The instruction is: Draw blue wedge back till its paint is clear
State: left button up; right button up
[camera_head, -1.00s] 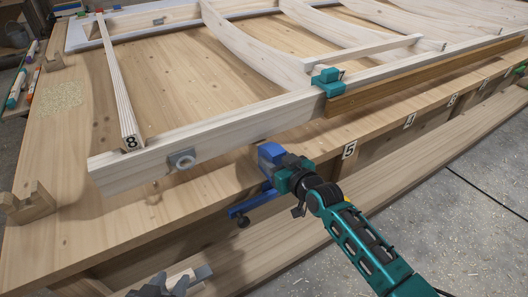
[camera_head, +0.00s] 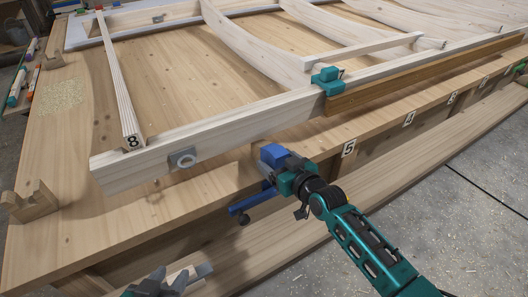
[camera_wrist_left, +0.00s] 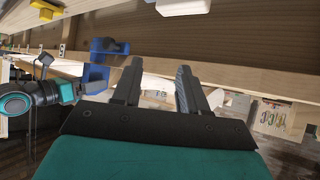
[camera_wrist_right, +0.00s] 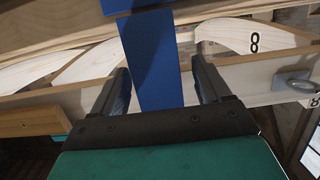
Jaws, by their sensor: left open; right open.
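A blue piece (camera_head: 272,154) shows at my right gripper (camera_head: 282,166), below the front edge of the pale timber frame. In the right wrist view a long flat blue bar (camera_wrist_right: 152,60) runs between the two open fingers of my right gripper (camera_wrist_right: 163,90), with a gap on each side. A blue bracket (camera_head: 252,200) with a black knob lies just below; I cannot tell whether the bar is part of it. Blue parts also show in the left wrist view (camera_wrist_left: 97,72). My left gripper (camera_head: 180,277) is open and empty at the bottom of the head view (camera_wrist_left: 158,75).
The timber frame (camera_head: 225,130) with ribs lies over the wooden bench (camera_head: 60,200). A teal clamp (camera_head: 327,80) sits on its front rail beside a brown strip (camera_head: 420,75). A grey ring fitting (camera_head: 183,159) is on the rail's end. Floor (camera_head: 450,230) is open at right.

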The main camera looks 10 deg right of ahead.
aim_at(282, 163)
jog(key=shift+s+r, duration=0.1)
jog(key=shift+s+d+r+p, duration=0.35)
jog(key=shift+s+p, duration=0.25)
jog(key=shift+p, duration=0.35)
jog(key=p+v, duration=0.2)
jog(key=shift+s+d+r, duration=0.1)
jog(key=shift+s+r, duration=0.15)
jog(key=shift+r, duration=0.05)
jog(key=shift+s+d+r+p, duration=0.25)
jog(key=shift+s+p, duration=0.3)
jog(key=shift+p, duration=0.25)
jog(key=shift+p+v, duration=0.7)
jog(key=shift+v, duration=0.25)
pick_arm(q)
jog(key=shift+y, duration=0.5)
jog(key=s+a+r, duration=0.1)
jog(key=a+r, duration=0.1)
jog(key=a, duration=0.1)
jog(key=shift+s+r, duration=0.3)
jog(key=shift+s, duration=0.05)
jog(key=shift+d, duration=0.2)
pick_arm(e)
jog(key=shift+s, duration=0.1)
